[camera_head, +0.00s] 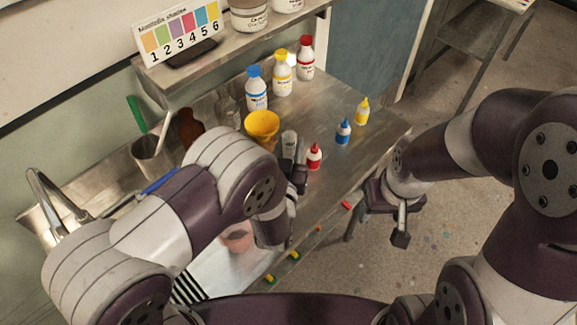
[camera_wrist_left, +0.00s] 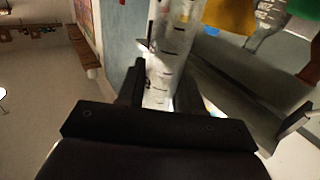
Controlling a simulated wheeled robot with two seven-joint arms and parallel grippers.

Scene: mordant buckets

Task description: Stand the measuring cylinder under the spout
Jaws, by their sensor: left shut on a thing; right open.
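A clear measuring cylinder with dark graduation marks (camera_wrist_left: 168,50) stands between the fingers of my left gripper (camera_wrist_left: 160,92) in the wrist view. In the head view its top (camera_head: 289,143) shows beside the left gripper (camera_head: 292,178), which is shut on it near the bench's front edge. My left arm hides much of the bench; whether the cylinder touches the bench is unclear. A curved metal spout (camera_head: 45,178) rises at the far left by a sink. My right gripper (camera_head: 385,215) is open and empty, right of the bench, above the floor.
A yellow funnel (camera_head: 262,125) and a small red bottle (camera_head: 314,157) are close to the left gripper. Small blue (camera_head: 343,132) and yellow (camera_head: 362,112) bottles stand to the right. A metal beaker (camera_head: 152,160) and brown bottle (camera_head: 190,128) are behind my arm.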

